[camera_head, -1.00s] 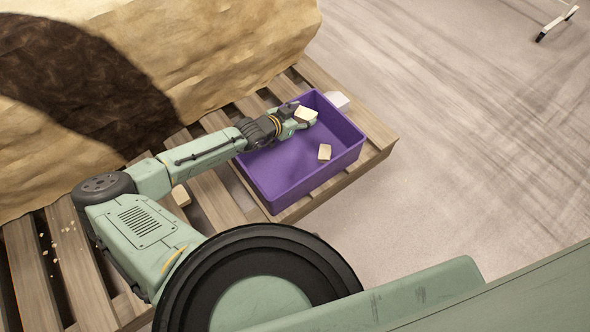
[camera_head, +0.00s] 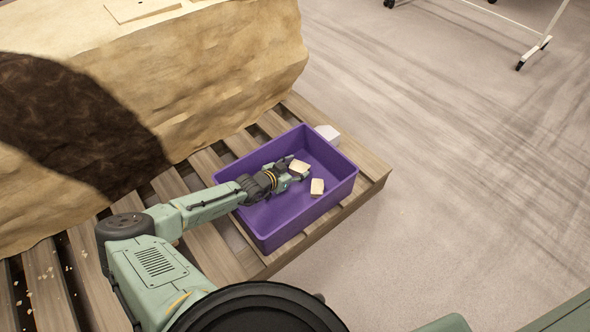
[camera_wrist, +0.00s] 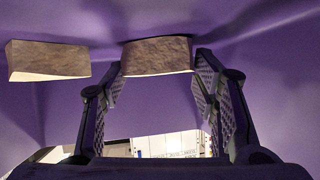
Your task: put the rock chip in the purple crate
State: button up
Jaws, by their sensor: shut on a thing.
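The purple crate (camera_head: 272,232) stands on the wooden pallet. My gripper (camera_head: 297,172) reaches down inside it, shut on a pale, blocky rock chip (camera_head: 300,166). In the wrist view the held chip (camera_wrist: 157,56) sits between the two fingertips (camera_wrist: 158,72). A second pale rock chip (camera_head: 317,187) lies on the crate floor beside it, apart from my fingers. It also shows at the left of the wrist view (camera_wrist: 48,60). I cannot tell whether the held chip touches the crate floor.
A large tan rock block (camera_head: 215,75) with a dark patch stands on the pallet (camera_head: 368,183) behind and left of the crate. A small white block (camera_head: 328,132) sits just beyond the crate's far corner. Small chips lie on the pallet at lower left.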

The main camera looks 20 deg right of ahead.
jog(key=o, duration=1.1)
jog(key=shift+f, duration=0.1)
jog(key=shift+c, duration=0.2)
jog(key=o, duration=0.5)
jog(key=shift+c, duration=0.2)
